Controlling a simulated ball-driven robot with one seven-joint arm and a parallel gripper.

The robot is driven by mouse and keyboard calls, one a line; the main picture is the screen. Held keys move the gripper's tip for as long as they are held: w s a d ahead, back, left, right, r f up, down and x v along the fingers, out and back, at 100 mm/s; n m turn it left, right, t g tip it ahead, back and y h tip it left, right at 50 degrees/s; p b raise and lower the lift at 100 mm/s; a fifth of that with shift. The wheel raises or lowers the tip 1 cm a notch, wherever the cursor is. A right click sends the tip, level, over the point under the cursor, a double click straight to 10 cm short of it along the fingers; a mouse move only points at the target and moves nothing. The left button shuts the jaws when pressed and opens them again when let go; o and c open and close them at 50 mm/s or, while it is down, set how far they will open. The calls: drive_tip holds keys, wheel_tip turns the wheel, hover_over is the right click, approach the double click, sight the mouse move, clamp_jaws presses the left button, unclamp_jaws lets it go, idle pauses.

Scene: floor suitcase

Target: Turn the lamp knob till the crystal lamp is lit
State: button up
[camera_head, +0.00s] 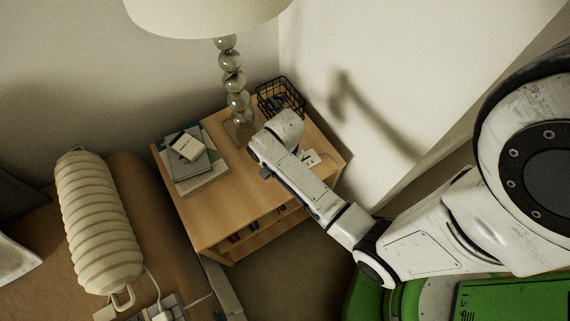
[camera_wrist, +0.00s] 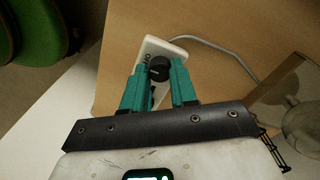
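The crystal lamp (camera_head: 233,83) stands on the wooden nightstand, with a stem of stacked clear balls and a cream shade (camera_head: 205,14). The shade shows no clear glow. The lamp knob (camera_wrist: 159,68) is a small black round knob on a white box (camera_wrist: 148,48) with a grey cord. The box also shows in the head view (camera_head: 310,158). My gripper (camera_wrist: 158,70) is over the box, with its teal fingers on either side of the knob. Whether both fingers press on it is unclear. In the head view my arm's end hides the fingers.
The nightstand (camera_head: 225,205) also holds a stack of books (camera_head: 195,172) at left and a black wire basket (camera_head: 280,97) at the back. The wall stands close behind and to the right. A ribbed cream lantern (camera_head: 98,225) is at the left.

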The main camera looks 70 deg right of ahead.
clamp_jaws()
drive_tip(key=shift+r+n+p, duration=0.15)
drive_tip(key=shift+n+p, duration=0.15)
drive_tip(key=shift+p, duration=0.15)
drive_tip(key=shift+r+n+p, duration=0.1)
drive_tip(key=shift+n+p, duration=0.9)
drive_tip(key=n+p, duration=0.3)
drive_tip(key=n, duration=0.1)
drive_tip(key=shift+w, duration=0.1)
drive_tip(key=n+p, duration=0.3)
drive_tip(key=n, duration=0.3)
drive_tip(key=n+p, duration=0.1)
drive_tip(key=n, duration=0.4)
drive_tip(key=shift+f, duration=0.2)
drive_tip(key=shift+n+p, duration=0.3)
